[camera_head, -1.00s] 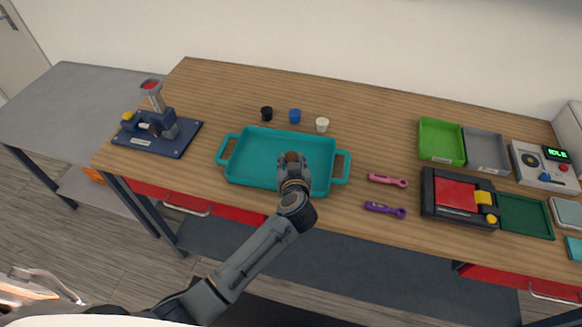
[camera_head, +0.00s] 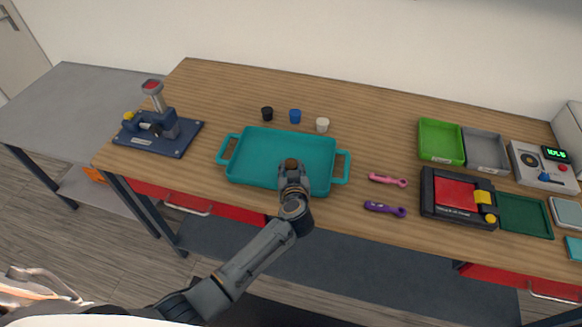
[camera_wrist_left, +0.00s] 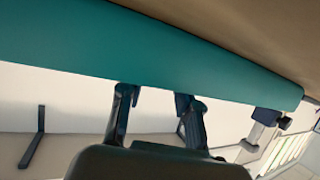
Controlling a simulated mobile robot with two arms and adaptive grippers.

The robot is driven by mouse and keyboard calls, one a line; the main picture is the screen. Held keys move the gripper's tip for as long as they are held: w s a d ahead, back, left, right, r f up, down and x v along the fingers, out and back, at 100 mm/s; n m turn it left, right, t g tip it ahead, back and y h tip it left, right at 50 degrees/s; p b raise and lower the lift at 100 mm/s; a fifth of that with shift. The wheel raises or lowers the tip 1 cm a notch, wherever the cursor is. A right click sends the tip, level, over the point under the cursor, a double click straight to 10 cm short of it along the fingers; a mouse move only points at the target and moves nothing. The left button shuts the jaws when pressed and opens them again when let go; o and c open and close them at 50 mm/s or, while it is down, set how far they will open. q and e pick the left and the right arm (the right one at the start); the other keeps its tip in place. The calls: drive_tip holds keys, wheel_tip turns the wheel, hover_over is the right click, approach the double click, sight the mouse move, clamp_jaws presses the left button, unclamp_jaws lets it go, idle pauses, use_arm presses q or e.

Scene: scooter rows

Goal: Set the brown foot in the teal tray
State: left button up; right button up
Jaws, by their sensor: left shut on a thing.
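The teal tray (camera_head: 262,150) lies on the wooden table, with a handle at each end. Its inside looks empty apart from what my gripper covers. My left gripper (camera_head: 291,170) is over the tray's near side, shut on the brown foot (camera_head: 291,162), whose small round top shows at the fingertips. I cannot tell whether the foot touches the tray. In the left wrist view the two fingers (camera_wrist_left: 158,102) point at the teal tray (camera_wrist_left: 150,45), and the foot cannot be made out. My right gripper is not in view.
Black (camera_head: 267,114), blue (camera_head: 295,116) and white (camera_head: 322,125) small pieces stand behind the tray. A blue press (camera_head: 165,135) is at left. Pink (camera_head: 388,180) and purple (camera_head: 385,209) tools lie right, beside a red-topped device (camera_head: 458,195). Green (camera_head: 441,142) and grey (camera_head: 487,150) trays stand further back.

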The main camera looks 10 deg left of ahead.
use_arm(q)
drive_tip(key=shift+s+f, duration=0.35)
drive_tip(key=shift+f, duration=0.35)
drive_tip(key=o, duration=1)
drive_tip(key=shift+f, duration=0.1)
drive_tip(key=shift+o, duration=0.2)
drive_tip(key=shift+w+r, duration=0.15)
drive_tip(key=shift+r, duration=0.3)
drive_tip(key=v, duration=0.7)
drive_tip(key=r+v, duration=0.1)
drive_tip(key=v, duration=0.3)
drive_tip(key=shift+d+b, duration=0.1)
drive_tip(key=shift+b, duration=0.2)
drive_tip(key=shift+r, duration=0.25)
